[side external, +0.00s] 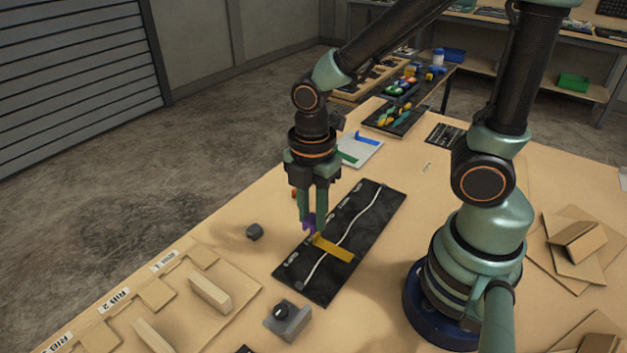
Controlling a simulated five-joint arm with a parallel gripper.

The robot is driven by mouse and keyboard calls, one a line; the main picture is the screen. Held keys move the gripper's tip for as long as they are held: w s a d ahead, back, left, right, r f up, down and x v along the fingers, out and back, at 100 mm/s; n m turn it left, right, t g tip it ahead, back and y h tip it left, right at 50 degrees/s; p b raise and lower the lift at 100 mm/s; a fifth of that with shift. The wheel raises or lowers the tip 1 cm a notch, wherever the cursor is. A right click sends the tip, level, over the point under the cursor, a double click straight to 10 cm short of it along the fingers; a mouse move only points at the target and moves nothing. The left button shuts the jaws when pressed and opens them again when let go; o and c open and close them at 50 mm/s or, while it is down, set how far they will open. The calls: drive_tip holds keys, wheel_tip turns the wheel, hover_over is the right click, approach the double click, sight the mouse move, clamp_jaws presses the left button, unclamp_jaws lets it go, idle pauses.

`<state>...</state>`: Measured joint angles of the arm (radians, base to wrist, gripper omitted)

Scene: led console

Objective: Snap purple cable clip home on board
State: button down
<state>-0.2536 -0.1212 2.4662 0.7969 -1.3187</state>
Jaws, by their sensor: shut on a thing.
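The black board (380,208) lies on the table with a white cable (352,229) running along it. My gripper (312,226) points down over the board's left edge. It is shut on the purple cable clip (310,222), which shows between and just below the fingertips. A yellow piece (335,248) lies across the board and cable, right beside the clip in the picture. I cannot tell whether the clip touches the board or hangs just above it. The fingers hide part of the clip.
A grey box with a black knob (288,319) stands in front. A white tray (361,151) with blue and green pieces lies behind. Wooden rib parts (210,291) fill the front left.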

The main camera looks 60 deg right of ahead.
drive_tip(key=s+a+f, duration=0.1)
drive_tip(key=a, duration=0.1)
hover_over(313, 271)
drive_tip(key=shift+f, duration=3.3)
drive_tip(key=shift+f, duration=1.15)
drive_tip(key=c, duration=0.6)
unclamp_jaws()
drive_tip(key=shift+r, duration=0.1)
wheel_tip(313, 271, up, 12)
